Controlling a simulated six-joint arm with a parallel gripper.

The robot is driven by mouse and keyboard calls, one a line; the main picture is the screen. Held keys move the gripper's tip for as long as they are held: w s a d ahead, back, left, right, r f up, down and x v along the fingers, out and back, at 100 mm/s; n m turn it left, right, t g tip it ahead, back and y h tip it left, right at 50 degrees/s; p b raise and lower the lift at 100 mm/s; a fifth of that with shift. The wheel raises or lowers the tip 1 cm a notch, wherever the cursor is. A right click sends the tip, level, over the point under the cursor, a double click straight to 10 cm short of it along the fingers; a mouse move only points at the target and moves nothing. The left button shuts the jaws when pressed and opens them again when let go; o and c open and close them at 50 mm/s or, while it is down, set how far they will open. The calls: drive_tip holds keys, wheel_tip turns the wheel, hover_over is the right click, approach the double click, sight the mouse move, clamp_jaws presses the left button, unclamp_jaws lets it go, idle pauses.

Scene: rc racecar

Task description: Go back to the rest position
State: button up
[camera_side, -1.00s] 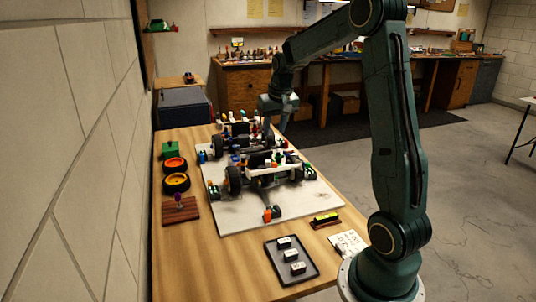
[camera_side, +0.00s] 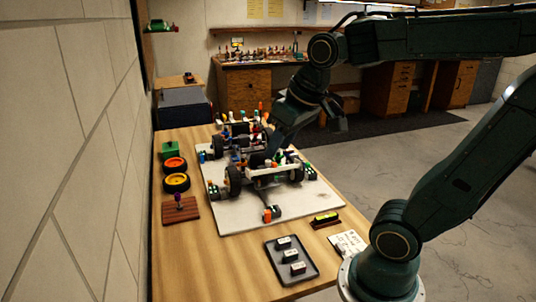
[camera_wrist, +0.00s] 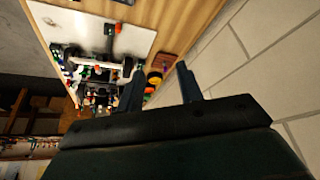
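My gripper (camera_wrist: 160,68) has its two fingers spread apart in the wrist view, with nothing held between them. In the side view my gripper (camera_side: 276,148) hangs tilted above the right side of the racecar (camera_side: 270,173). Whether its tips touch anything cannot be told there. The car stands on a pale board (camera_side: 240,217) on the wooden table, with big black wheels and small coloured parts. The car also shows in the wrist view (camera_wrist: 100,75), upper left of the fingers.
Two orange-rimmed wheels (camera_side: 176,183), a green box (camera_side: 169,150) and a brown block (camera_side: 180,211) stand along the table's left. A dark tray (camera_side: 283,272) with white pieces lies in front, near a yellow level (camera_side: 326,218). A wall runs close on the left.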

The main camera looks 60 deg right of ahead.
drive_tip(key=s+a+f+n, duration=0.2)
drive_tip(key=s+a, duration=0.2)
drive_tip(key=s, duration=0.3)
drive_tip(key=shift+a+t+y, duration=0.25)
drive_tip(key=shift+t+y, duration=0.05)
drive_tip(key=shift+y, duration=0.1)
drive_tip(key=shift+w, duration=0.1)
idle(1.0)
